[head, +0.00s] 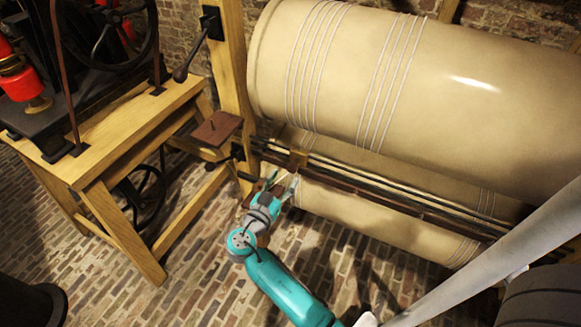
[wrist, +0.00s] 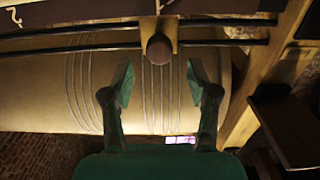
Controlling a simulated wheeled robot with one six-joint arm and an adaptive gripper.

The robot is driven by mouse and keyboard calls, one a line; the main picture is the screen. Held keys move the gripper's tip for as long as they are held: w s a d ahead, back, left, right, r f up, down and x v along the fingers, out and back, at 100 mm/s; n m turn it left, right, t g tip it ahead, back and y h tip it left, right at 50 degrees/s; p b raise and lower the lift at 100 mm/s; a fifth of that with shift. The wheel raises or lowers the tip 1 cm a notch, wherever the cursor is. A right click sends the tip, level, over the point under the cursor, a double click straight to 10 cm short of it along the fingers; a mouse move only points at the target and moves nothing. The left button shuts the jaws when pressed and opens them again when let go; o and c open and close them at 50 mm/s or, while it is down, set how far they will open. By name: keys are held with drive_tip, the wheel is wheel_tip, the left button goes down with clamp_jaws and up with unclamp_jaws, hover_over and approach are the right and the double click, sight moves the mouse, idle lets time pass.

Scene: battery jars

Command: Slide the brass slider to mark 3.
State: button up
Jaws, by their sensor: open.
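The brass slider (head: 299,158) sits on dark horizontal rods below the big tan cylinder, near their left end. In the wrist view the slider (wrist: 171,28) is at the top centre, with a round brown knob (wrist: 159,47) facing me. My gripper (head: 284,183) is open just below the slider. In the wrist view my gripper's fingers (wrist: 159,82) stand apart on either side of the knob's line, with the knob a little beyond the tips and no contact visible. A white mark (wrist: 14,16) shows on a dark strip at the upper left; I cannot read it surely.
The rods (head: 400,201) run right under the large tan cylinder (head: 400,75), with more tan cylinder below. A wooden post (head: 229,60) and a small brown plate (head: 217,128) stand left of the slider. A wooden bench (head: 130,130) with machinery is farther left. Brick floor (head: 190,270) is open in front.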

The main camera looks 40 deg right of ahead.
sight(290, 169)
drive_tip(key=x, duration=0.6)
clamp_jaws()
